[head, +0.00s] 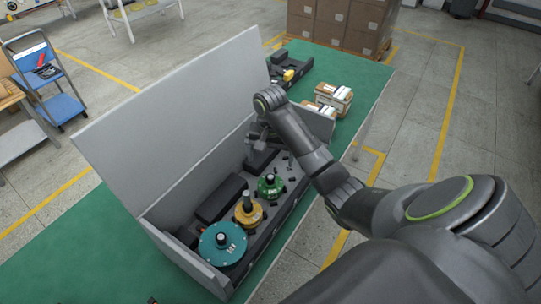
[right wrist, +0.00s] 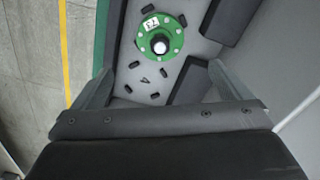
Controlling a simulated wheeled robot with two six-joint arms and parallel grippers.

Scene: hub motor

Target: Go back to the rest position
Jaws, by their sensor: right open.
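My right gripper (head: 262,150) is over the far end of a grey open box (head: 170,235) on the green table. In the right wrist view the right gripper (right wrist: 158,88) is open, its fingers spread apart, with nothing between them. A green flanged hub (head: 270,186) stands in the box, nearest to the gripper; it also shows ahead of the fingers in the right wrist view (right wrist: 160,36). A yellow hub (head: 248,213) and a larger teal hub (head: 222,244) stand in a row nearer the front. My left gripper is in neither view.
The box's tall grey back panel (head: 180,110) rises beside my right arm. Dark blocks (head: 222,198) and small black pegs sit in the box. Small cartons (head: 334,96) and a black tray (head: 292,66) lie farther along the green table (head: 370,85). A blue cart (head: 62,105) stands left.

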